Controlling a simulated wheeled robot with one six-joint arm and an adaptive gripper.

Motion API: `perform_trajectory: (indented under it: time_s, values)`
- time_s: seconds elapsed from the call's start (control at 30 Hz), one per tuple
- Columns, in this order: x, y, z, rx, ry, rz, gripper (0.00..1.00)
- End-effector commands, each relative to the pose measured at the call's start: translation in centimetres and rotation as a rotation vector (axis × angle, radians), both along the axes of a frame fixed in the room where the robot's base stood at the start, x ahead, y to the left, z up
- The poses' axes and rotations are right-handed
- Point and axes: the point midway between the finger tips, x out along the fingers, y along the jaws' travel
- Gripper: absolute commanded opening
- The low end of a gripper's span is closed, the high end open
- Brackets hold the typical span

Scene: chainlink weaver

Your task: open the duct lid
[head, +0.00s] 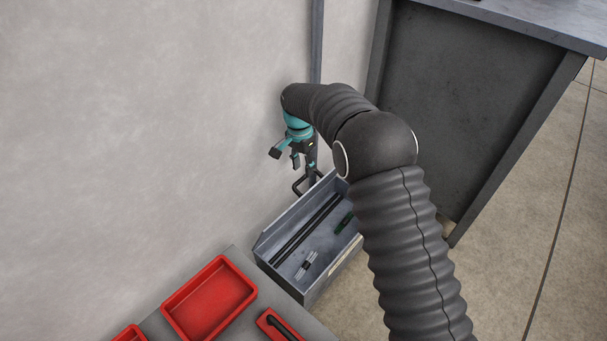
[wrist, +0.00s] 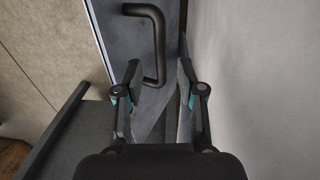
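A black D-shaped handle (wrist: 158,40) stands out from a narrow grey panel (wrist: 122,42) in the wrist view; this panel appears to be the duct lid. The handle also shows in the head view (head: 299,187), low by the wall and behind the open grey box. My gripper (wrist: 159,76) is open and empty. In the wrist view the handle's lower end appears between its fingertips, with no visible contact; the depth gap is unclear. In the head view my gripper (head: 286,157) is above and slightly left of the handle. The panel is mostly hidden there.
A grey open box (head: 283,222) holds dark rods, a green item and small pale pieces. Red trays (head: 209,300) sit on a grey surface at the lower left. A grey wall (head: 140,120) runs beside the gripper. A dark workbench (head: 470,95) stands right of my arm.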

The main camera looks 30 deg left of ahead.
Motion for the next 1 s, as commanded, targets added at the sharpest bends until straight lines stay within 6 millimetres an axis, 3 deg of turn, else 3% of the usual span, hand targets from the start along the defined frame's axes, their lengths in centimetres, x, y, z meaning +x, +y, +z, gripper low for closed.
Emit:
perform_trajectory:
  time_s: [0.2, 0.4, 0.8, 0.93, 0.97, 1.0]
  values:
    - [0.1, 0.4, 4.3, 0.002, -0.001, 0.0, 0.39]
    - [0.1, 0.5, 6.7, 0.0, 0.001, 0.0, 0.39]
    - [0.1, 0.5, 7.4, -0.002, 0.002, 0.0, 0.39]
    - [0.6, 0.1, 7.3, -0.002, 0.002, -0.01, 0.06]
    - [1.0, -0.3, 7.3, -0.001, 0.002, -0.018, 0.0]
    - [1.7, -1.0, 7.3, 0.0, 0.001, -0.032, 0.0]
